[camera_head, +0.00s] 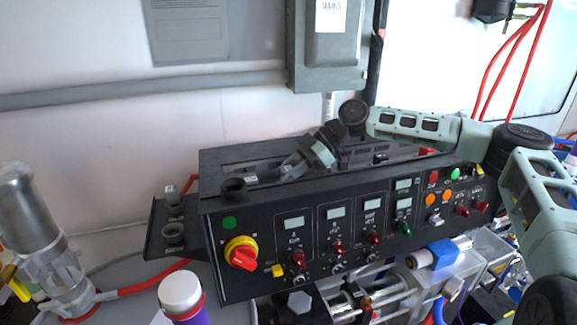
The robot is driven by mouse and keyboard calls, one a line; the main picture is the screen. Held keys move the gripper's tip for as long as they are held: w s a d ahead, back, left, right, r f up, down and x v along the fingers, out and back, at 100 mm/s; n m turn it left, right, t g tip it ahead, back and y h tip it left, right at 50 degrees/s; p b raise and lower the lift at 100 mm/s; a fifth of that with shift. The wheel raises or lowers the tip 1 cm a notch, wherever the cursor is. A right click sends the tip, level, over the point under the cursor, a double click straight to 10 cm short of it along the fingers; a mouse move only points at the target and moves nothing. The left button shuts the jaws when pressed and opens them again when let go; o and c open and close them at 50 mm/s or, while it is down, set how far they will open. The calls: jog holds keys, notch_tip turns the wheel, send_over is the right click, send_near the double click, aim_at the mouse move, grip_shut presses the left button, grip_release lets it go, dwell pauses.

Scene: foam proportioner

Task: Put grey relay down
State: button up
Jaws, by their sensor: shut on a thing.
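My gripper (288,168) reaches in from the right over the open top of the black control panel (330,215). It points down and to the left, behind the panel's upper front edge. It is shut on a small grey piece, taken to be the grey relay. The fingertips and the piece are small and dark here, so its outline and whether it touches anything below cannot be told.
A side shelf (160,240) left of the panel carries a small grey block (171,191) and a round socket. A black round cup (234,188) stands on the panel's top left corner. A red-yellow rotary switch (241,254) sticks out in front. A white-capped bottle (181,292) stands below.

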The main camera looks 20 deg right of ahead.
jog(key=shift+f, duration=0.25)
jog(key=o, duration=1.1)
jog(key=shift+c, duration=0.2)
jog(key=shift+d, duration=0.1)
jog(key=shift+d+r+b, duration=0.15)
jog(key=shift+d+b, duration=0.2)
jog(key=shift+b, duration=0.05)
jog(key=b+v, duration=0.4)
jog(key=v, duration=0.7)
jog(key=shift+r, duration=0.2)
jog(key=shift+r, duration=0.1)
